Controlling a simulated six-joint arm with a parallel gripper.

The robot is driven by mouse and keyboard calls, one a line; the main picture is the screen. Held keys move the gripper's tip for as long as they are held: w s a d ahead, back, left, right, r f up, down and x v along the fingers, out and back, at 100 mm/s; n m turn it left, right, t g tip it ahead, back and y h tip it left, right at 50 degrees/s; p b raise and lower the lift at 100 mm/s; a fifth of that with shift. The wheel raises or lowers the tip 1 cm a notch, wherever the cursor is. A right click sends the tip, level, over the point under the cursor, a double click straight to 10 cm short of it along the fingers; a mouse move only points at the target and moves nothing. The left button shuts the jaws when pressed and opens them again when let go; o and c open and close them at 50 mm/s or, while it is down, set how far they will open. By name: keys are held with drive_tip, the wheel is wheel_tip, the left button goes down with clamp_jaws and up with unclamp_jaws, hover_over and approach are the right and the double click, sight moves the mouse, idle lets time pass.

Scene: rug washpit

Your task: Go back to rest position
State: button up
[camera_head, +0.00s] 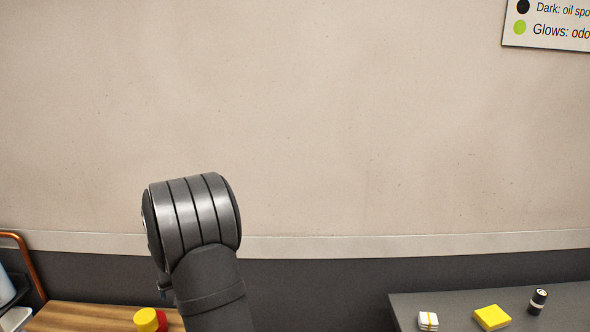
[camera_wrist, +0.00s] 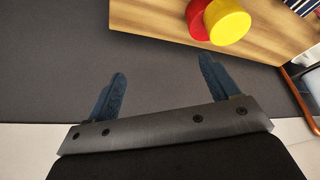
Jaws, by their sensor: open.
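My gripper (camera_wrist: 160,88) shows in the wrist view with its two blue fingers spread wide apart. Nothing is between them; the dark grey surface shows behind. In the head view a grey link of my arm rises at the lower centre-left, and the gripper itself is not visible there. Beyond the fingers in the wrist view lies a wooden surface (camera_wrist: 150,18) with a yellow round object (camera_wrist: 228,22) and a red one (camera_wrist: 198,20) beside it. The gripper is apart from both.
In the head view, a dark grey counter (camera_head: 410,306) at right holds a white banded stack (camera_head: 428,321), a yellow block (camera_head: 491,317) and a small black cylinder (camera_head: 538,301). A copper-coloured pipe (camera_head: 30,262) curves at the left. A sign (camera_head: 550,25) hangs on the bare wall (camera_head: 330,110).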

drive_tip(key=s+d+f+m+h, duration=0.15)
drive_tip(key=d+f, duration=0.25)
drive_tip(key=d, duration=0.7)
drive_tip(key=s+d+f+m, duration=0.25)
drive_tip(key=d+f, duration=0.25)
drive_tip(key=d, duration=0.5)
drive_tip(key=s+d+f+m+h, duration=0.1)
drive_tip(key=d+f+m, duration=0.25)
drive_tip(key=d, duration=0.75)
drive_tip(key=w+d+r+m, duration=0.1)
drive_tip(key=w+d+r, duration=0.1)
drive_tip(key=d, duration=0.4)
drive_tip(key=w+d+r+m+h, duration=0.1)
drive_tip(key=w+d+r, duration=0.1)
drive_tip(key=d, duration=0.5)
drive_tip(key=shift+w+d+r+t, duration=0.15)
drive_tip(key=shift+d+r+t, duration=0.15)
drive_tip(key=shift+o, duration=0.2)
drive_tip(key=shift+m+h, duration=0.25)
